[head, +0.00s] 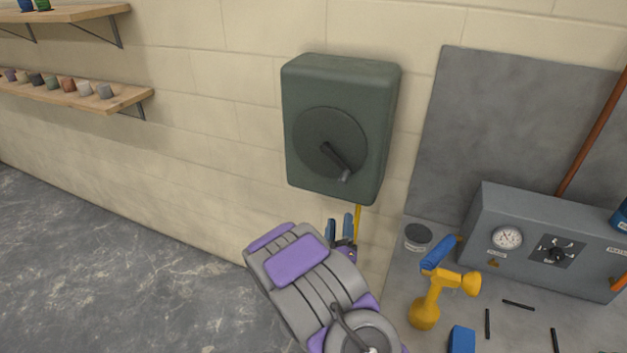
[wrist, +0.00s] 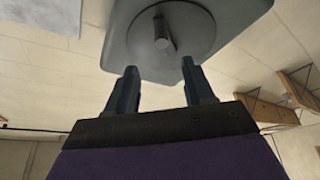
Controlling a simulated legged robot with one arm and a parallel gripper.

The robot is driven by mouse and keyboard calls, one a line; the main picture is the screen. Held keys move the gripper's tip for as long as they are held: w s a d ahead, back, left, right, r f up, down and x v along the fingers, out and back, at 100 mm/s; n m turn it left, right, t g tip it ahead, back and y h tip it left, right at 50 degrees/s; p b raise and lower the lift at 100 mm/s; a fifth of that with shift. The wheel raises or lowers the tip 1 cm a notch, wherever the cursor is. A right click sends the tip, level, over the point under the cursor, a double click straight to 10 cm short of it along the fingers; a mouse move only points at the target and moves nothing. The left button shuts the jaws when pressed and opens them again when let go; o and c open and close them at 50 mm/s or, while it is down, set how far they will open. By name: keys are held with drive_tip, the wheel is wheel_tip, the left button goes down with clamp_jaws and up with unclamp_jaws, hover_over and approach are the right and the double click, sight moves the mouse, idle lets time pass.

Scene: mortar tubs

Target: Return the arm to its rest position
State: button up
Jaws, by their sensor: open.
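My gripper (head: 341,229) is in front of the wall, just below the green-grey wall box. Its two blue-grey fingers are apart and nothing is between them; they also show in the wrist view (wrist: 158,88). My grey and purple arm reaches up to it from the lower middle of the head view. The wall box (head: 341,130) has a round dial with a dark handle (head: 338,163) pointing down to the right. In the wrist view the box (wrist: 240,14) and the handle (wrist: 163,34) are above and beyond the fingers, apart from them.
A grey bench on the right holds a yellow tool (head: 433,300), a dark cup (head: 418,237), a blue block (head: 461,340) and a control box (head: 540,240) with a gauge. A yellow strip (head: 358,226) hangs under the wall box. Shelves (head: 75,95) are at upper left. The floor (head: 120,260) at left is clear.

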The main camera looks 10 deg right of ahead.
drive_tip(key=s+a+m+g+y+b, duration=0.2)
drive_tip(key=s+a+m+g+y, duration=0.5)
drive_tip(key=s+g, duration=0.85)
drive_tip(key=s+r+n+g, duration=0.1)
drive_tip(key=s+r+g, duration=0.2)
drive_tip(key=s, duration=1)
drive_tip(key=s+r+n+g, duration=0.1)
drive_tip(key=s+r+g, duration=0.2)
drive_tip(key=s, duration=1)
drive_tip(key=shift+s+a+r+n+y, duration=0.3)
drive_tip(key=shift+a+r+n+y, duration=0.05)
drive_tip(key=shift+a+n+y, duration=0.05)
drive_tip(key=shift+g, duration=0.25)
